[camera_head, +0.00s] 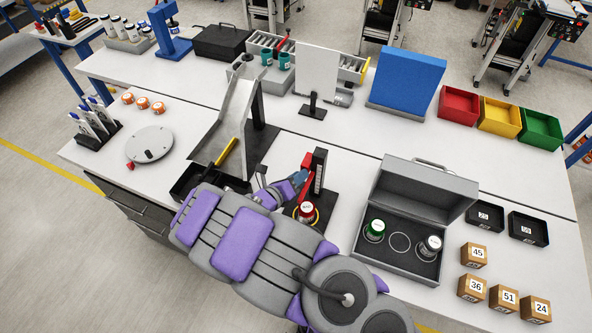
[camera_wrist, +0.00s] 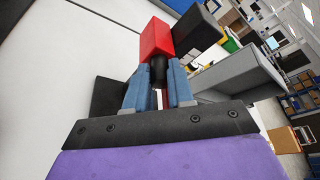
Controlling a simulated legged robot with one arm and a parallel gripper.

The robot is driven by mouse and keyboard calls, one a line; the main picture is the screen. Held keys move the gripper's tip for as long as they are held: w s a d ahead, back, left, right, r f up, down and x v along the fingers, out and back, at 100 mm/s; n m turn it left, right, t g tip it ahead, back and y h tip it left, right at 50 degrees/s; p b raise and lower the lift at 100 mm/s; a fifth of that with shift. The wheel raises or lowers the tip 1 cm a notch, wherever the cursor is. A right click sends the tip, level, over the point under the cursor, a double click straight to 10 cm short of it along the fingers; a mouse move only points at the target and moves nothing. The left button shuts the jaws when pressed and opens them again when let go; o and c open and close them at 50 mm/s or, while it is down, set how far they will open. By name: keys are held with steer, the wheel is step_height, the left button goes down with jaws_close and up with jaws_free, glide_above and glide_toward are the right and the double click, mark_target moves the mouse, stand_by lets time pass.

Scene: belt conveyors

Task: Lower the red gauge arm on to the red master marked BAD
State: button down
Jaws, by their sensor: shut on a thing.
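The gauge stands at the bench's front middle, with a black upright post (camera_head: 319,168) and a red gauge arm (camera_head: 307,161). The red arm also fills the top middle of the wrist view (camera_wrist: 156,38). My gripper (camera_head: 299,179) is beside the post, its blue fingers shut on the arm's black knob (camera_wrist: 158,70). The red master (camera_head: 306,209), with a white label, stands upright on the gauge base inside a yellow ring. The arm appears raised above it. The label is too small to read, and the master does not show in the wrist view.
An open grey case (camera_head: 415,205) at right holds a green master (camera_head: 375,229) and a silver one (camera_head: 430,246), with an empty ring between. A chute (camera_head: 232,110) stands left of my gripper. Numbered wooden blocks (camera_head: 473,254) sit farther right.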

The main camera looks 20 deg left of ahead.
step_height(320, 180, down, 8)
steer(key=shift+d+f+b, duration=0.1)
steer(key=shift+b, duration=0.6)
steer(key=shift+s+d+f, duration=0.1)
steer(key=shift+s+f, duration=0.05)
steer(key=shift+f, duration=0.2)
steer(key=c, duration=1.3)
jaws_free()
steer(key=shift+f, duration=0.1)
steer(key=shift+c, duration=0.2)
steer(key=o, duration=0.3)
steer(key=shift+o, duration=0.3)
steer(key=shift+a, duration=0.2)
steer(key=shift+r, duration=0.2)
